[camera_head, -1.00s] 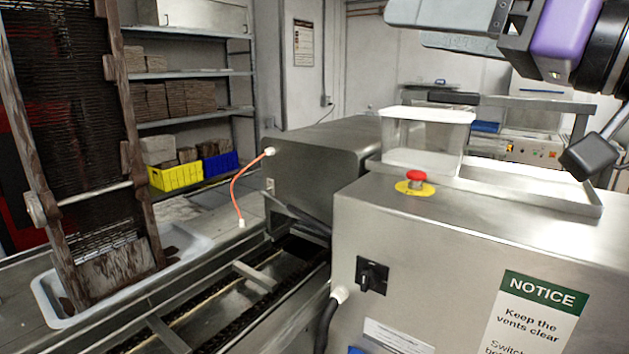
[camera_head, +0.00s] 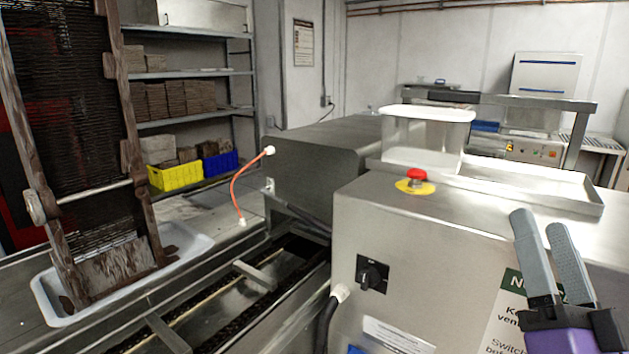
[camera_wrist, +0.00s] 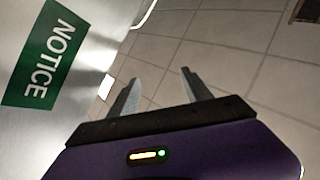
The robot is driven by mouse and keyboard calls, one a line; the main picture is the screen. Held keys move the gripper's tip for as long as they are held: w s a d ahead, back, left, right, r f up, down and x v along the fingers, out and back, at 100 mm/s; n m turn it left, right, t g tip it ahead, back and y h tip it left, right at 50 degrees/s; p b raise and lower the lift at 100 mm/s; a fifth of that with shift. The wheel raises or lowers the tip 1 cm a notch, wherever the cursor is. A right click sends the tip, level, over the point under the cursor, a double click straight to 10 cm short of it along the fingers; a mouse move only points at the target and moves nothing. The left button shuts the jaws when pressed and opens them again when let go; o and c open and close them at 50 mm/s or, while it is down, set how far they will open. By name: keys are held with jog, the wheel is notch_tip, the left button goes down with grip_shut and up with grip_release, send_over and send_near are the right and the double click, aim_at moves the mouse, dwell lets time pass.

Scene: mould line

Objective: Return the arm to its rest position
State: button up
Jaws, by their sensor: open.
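My gripper (camera_head: 541,228) shows at the lower right of the head view, in front of the steel cabinet's notice side. Its two grey fingers point up in the picture and stand apart with nothing between them. Its purple body shows at the bottom edge. In the wrist view my gripper (camera_wrist: 160,88) is open and empty, with tiled floor beyond the fingertips. The rest of my arm is out of the head view.
The steel cabinet (camera_head: 450,240) carries a red stop button (camera_head: 416,176) and a clear bin (camera_head: 425,140). Its green notice (camera_wrist: 48,55) is close at the left in the wrist view. A conveyor (camera_head: 230,300) runs at left. Tiled floor (camera_wrist: 225,40) is clear.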

jog(key=s+a+f+n+g+h, duration=0.1)
jog(key=s+f+g, duration=0.1)
jog(key=s+f, duration=0.55)
jog(key=s+a+f+g+h, duration=0.15)
jog(key=s+f, duration=0.25)
jog(key=f, duration=0.6)
jog(key=s+a+f+n+g+y, duration=0.2)
jog(key=s+f+g, duration=0.1)
jog(key=s+f, duration=0.5)
jog(key=s+a+f+n+g+y, duration=0.2)
jog(key=s+f, duration=0.5)
jog(key=s, duration=0.5)
jog(key=shift+s+f+n+g+y, duration=0.15)
jog(key=shift+f+n+g+y, duration=0.25)
jog(key=shift+n+g, duration=0.5)
jog(key=shift+a, duration=0.1)
jog(key=shift+c, duration=0.3)
